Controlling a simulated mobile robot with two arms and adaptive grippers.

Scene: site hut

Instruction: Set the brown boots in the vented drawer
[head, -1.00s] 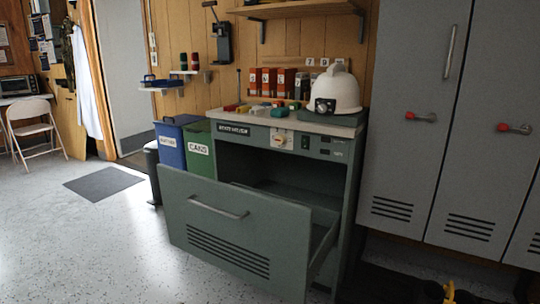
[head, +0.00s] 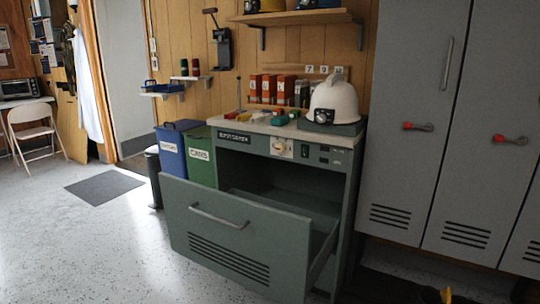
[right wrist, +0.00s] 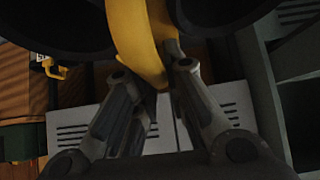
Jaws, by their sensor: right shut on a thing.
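The vented drawer (head: 235,237) is a grey-green front with slots and a bar handle. In the head view it is pulled out from the lower part of the cabinet, and the visible part of its inside looks empty. In the right wrist view my right gripper (right wrist: 153,75) is shut on a yellow strap or loop (right wrist: 140,35). Dark rounded shapes (right wrist: 60,22) flank the strap at the top; they may be the boots, but brown is not clear. A bit of yellow (head: 447,296) shows at the head view's bottom edge. My left gripper is not in view.
On the cabinet top are a white helmet (head: 334,99) and small coloured items. Grey lockers (head: 405,170) stand close on the right. A blue bin (head: 171,150) and a green bin (head: 201,157) stand left of the cabinet. The floor (head: 100,240) left of the drawer is clear.

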